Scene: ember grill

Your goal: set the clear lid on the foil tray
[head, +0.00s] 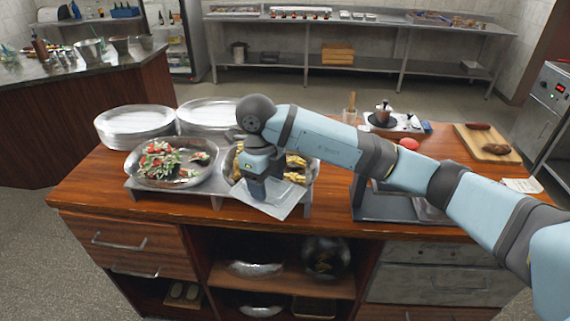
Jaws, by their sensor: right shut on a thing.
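My right gripper (260,192) points down at the front of the counter, shut on a pale flat sheet (280,206) that looks like the clear lid. The sheet is tilted and lies over the front edge of a grey metal stand. Behind the gripper, a silver dish with yellow food (297,172) sits on the stand, partly hidden by my arm. Beside it on the left is a silver dish with green and red salad (172,163). I cannot tell which dish is the foil tray, or whether the sheet touches one. My left gripper is not in view.
Stacks of pale round plates (135,126) stand behind the dishes. A cutting board (482,142) with brown food and a small burner with a pot (383,115) are at the right.

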